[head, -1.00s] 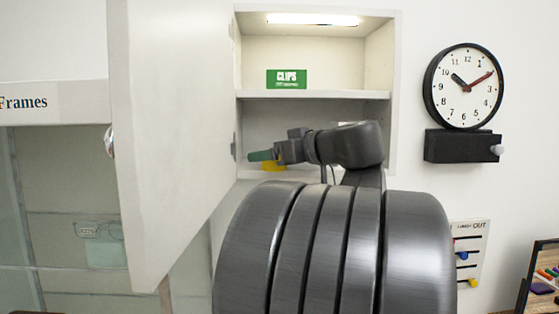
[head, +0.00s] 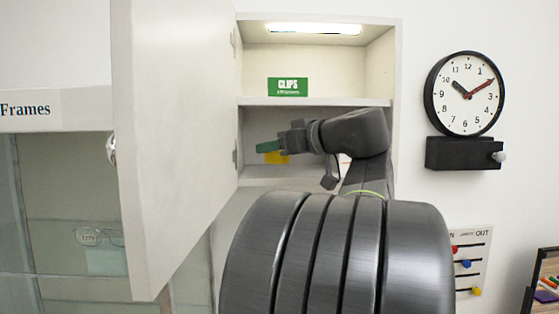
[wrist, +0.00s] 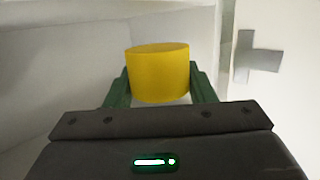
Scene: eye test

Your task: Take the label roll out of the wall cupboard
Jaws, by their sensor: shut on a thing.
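The label roll (head: 277,157) is a plain yellow cylinder in the lower compartment of the white wall cupboard (head: 396,75). My gripper (head: 268,151) reaches in from the right, with its green fingers shut on the roll. In the wrist view, the roll (wrist: 158,75) stands upright between the two green fingers (wrist: 160,85). It appears raised a little above the cupboard floor. In the head view, my fingers and wrist hide part of the roll.
The cupboard door (head: 175,130) hangs open on the left. A shelf (head: 350,102) lies above my gripper, and a green CLIPS box (head: 287,87) stands on it. A clock (head: 465,93) hangs on the wall to the right, above a black box (head: 463,153).

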